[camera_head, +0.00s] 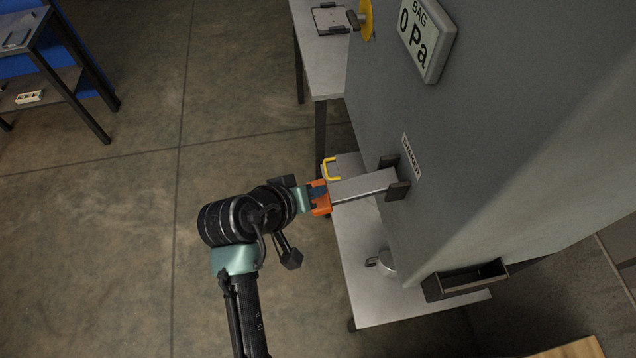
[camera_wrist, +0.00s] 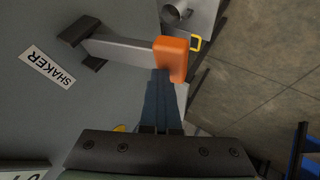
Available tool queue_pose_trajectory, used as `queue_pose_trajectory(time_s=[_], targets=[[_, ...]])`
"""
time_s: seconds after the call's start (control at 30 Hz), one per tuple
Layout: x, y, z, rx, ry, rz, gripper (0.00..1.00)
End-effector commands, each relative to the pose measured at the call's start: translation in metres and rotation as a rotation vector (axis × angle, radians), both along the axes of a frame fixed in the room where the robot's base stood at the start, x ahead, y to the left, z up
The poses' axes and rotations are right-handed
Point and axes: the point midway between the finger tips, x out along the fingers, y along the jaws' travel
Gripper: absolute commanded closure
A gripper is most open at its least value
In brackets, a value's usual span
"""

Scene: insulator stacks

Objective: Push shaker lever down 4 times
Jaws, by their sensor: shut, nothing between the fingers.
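The shaker lever is a grey bar (camera_head: 362,186) with an orange end grip (camera_head: 320,198). It sticks out from a dark bracket on the grey cabinet, beside the SHAKER label (camera_head: 411,156). In the wrist view the lever bar (camera_wrist: 122,50) runs to the orange grip (camera_wrist: 171,58). My gripper (camera_wrist: 162,78) is shut and empty, its fingertips at the orange grip, overlapping its lower edge in the wrist view. In the head view my gripper (camera_head: 312,195) is at the grip's left side. I cannot tell for certain whether they touch.
The grey cabinet (camera_head: 480,180) fills the right side. A BAG gauge reading 0 Pa (camera_head: 427,35) is above the lever. A yellow handle (camera_head: 330,168) shows just beyond the grip. A light table (camera_head: 375,290) stands below, with a dark tray (camera_head: 465,280) nearby.

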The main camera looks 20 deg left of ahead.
Motion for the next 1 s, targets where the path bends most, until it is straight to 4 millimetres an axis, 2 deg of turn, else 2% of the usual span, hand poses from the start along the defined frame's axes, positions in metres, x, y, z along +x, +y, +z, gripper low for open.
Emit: queue_pose_trajectory(time_s=[1.0], targets=[[-0.002, 0.001, -0.016, -0.002, 0.009, 0.002, 1.0]])
